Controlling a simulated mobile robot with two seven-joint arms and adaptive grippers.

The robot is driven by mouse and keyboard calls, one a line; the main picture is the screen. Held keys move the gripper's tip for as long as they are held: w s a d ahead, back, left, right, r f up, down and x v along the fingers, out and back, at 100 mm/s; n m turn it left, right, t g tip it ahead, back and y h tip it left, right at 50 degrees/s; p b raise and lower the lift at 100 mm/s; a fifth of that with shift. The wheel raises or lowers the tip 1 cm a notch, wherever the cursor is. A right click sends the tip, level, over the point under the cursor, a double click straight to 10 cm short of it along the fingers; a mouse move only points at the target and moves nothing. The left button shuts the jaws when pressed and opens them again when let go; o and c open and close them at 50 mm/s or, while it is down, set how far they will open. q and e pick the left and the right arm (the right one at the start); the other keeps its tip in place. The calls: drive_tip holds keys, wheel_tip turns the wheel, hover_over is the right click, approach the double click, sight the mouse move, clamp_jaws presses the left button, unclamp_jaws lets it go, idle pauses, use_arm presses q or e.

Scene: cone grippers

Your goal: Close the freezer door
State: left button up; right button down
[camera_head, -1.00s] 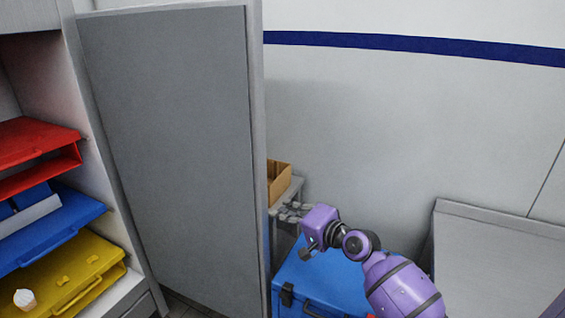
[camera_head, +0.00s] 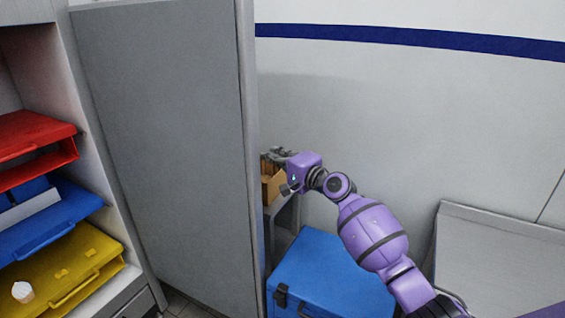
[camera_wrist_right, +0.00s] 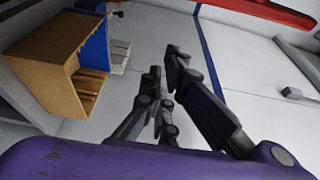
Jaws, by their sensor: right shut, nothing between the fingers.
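The freezer door (camera_head: 165,140) is a large grey panel standing open in the head view, to the right of the freezer's (camera_head: 112,190) shelves. The freezer holds red (camera_head: 35,150), blue (camera_head: 50,215) and yellow (camera_head: 75,265) drawers. My right gripper (camera_head: 278,154) is just right of the door's outer edge, on its far side, and looks apart from it. It also shows in the right wrist view (camera_wrist_right: 166,80), its fingers shut with nothing between them. My left gripper is not in view.
A cardboard box (camera_head: 272,185) stands on a grey stand (camera_head: 283,210) just below my right gripper. A blue cooler box (camera_head: 325,275) is on the floor under my right arm. A grey panel (camera_head: 500,265) stands at the right. A pale cup-like thing (camera_head: 22,292) lies on the yellow drawer.

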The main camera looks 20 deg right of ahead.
use_arm(q)
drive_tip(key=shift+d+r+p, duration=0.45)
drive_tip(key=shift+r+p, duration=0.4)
drive_tip(key=shift+p, duration=0.35)
use_arm(e)
drive_tip(key=a, duration=0.1)
drive_tip(key=s+a, duration=0.1)
drive_tip(key=a, duration=0.1)
drive_tip(key=shift+s+a, duration=0.2)
drive_tip(key=shift+a, duration=0.05)
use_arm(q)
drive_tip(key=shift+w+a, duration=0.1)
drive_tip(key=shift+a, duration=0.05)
use_arm(e)
drive_tip(key=shift+f, duration=0.1)
